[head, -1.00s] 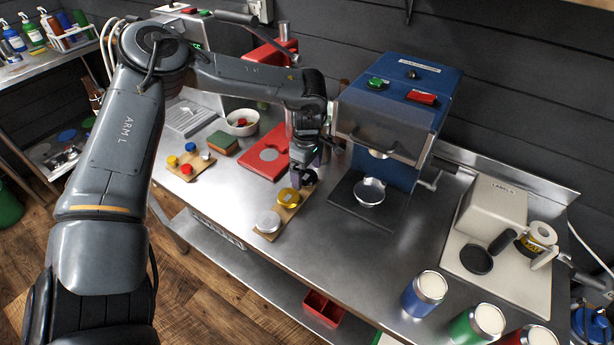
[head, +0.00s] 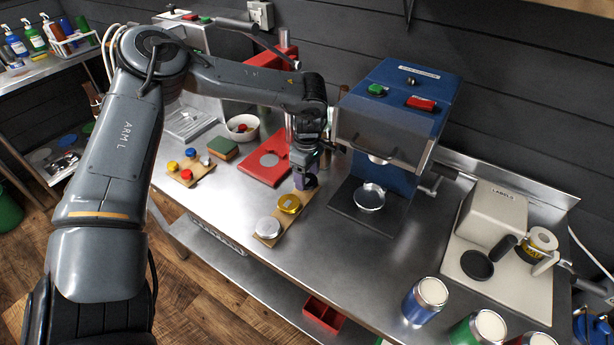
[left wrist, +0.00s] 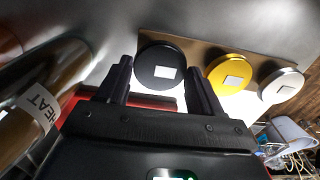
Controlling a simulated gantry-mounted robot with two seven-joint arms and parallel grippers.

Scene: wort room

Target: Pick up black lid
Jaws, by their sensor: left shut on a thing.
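The black lid (left wrist: 160,66) with a white square label lies between my left gripper's two fingers in the left wrist view. My left gripper (left wrist: 160,86) is shut on it. In the head view the left gripper (head: 305,183) points down at the far end of a small wooden board (head: 280,222), and the black lid (head: 311,181) is mostly hidden by the fingers. I cannot tell whether the lid is clear of the board. A gold lid (head: 289,203) and a silver lid (head: 267,227) lie on the board towards the near end. My right gripper is not in view.
A blue machine (head: 395,130) with a dark base stands just right of the gripper. A red plate (head: 264,165) lies to the left. A label machine (head: 494,212) and several cans (head: 427,298) are at the right. The steel bench between is clear.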

